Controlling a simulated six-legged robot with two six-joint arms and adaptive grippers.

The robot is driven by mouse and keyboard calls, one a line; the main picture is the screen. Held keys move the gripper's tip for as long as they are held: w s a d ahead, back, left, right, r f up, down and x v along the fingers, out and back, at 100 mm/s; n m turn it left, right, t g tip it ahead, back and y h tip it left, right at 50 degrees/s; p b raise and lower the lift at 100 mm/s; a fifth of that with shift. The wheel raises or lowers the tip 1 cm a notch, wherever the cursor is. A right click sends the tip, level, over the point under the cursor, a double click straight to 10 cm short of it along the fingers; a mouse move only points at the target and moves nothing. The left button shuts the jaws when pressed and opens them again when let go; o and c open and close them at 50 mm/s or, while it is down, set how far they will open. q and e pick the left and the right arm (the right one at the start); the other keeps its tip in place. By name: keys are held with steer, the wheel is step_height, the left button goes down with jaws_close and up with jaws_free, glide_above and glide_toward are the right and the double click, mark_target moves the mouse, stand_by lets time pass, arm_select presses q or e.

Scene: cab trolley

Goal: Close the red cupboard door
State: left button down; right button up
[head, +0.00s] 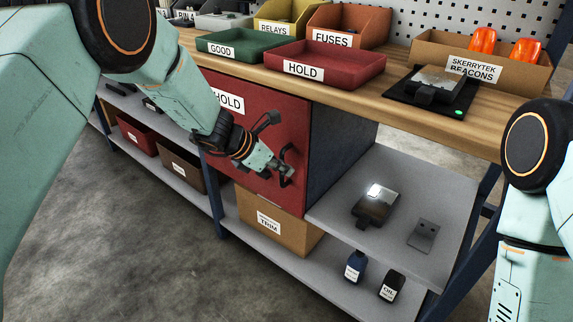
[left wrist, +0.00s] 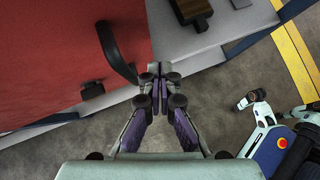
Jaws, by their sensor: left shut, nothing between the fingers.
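The red cupboard door (head: 262,112), labelled HOLD, sits under the workbench top. Its right edge meets the dark side panel of the cupboard and I see no clear gap there. A dark bar handle (head: 290,178) is near its right edge. My left gripper (head: 282,170) is shut and empty, in front of the door at the handle. In the left wrist view the red door (left wrist: 60,60) fills the left side. The handle (left wrist: 117,58) lies just left of my shut fingertips (left wrist: 160,70); whether they touch cannot be told. My right gripper is out of view.
Above the door is the wooden bench top (head: 400,103) with a red HOLD tray (head: 340,75) and a green GOOD tray (head: 250,50). Right of the cupboard, a grey shelf (head: 385,185) holds small parts. A TRIM box (head: 255,205) stands below. The floor in front is clear.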

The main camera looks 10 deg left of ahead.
arm_select(q)
steer(key=s+a+r+p, duration=0.3)
steer(key=s+r, duration=0.2)
steer(key=r, duration=0.2)
steer(key=s+a+f+m+g+y, duration=0.2)
steer(key=s+a+f+m+y, duration=0.7)
steer(key=s+a+f+m, duration=0.6)
steer(key=s+d+f+m+g, duration=0.1)
steer(key=s+f+m, duration=0.1)
steer(key=s, duration=0.6)
steer(key=s+d+f+m+g+h+p, duration=0.1)
steer(key=s+d+f+m, duration=0.1)
steer(key=s+m, duration=0.3)
steer(key=s+d+f+m+g+h+p, duration=0.1)
steer(key=s+d+f+m, duration=0.1)
steer(key=s, duration=1.1)
steer(key=shift+d+f+m+g, duration=0.15)
steer(key=shift+m+g, duration=0.15)
steer(key=shift+m, duration=0.4)
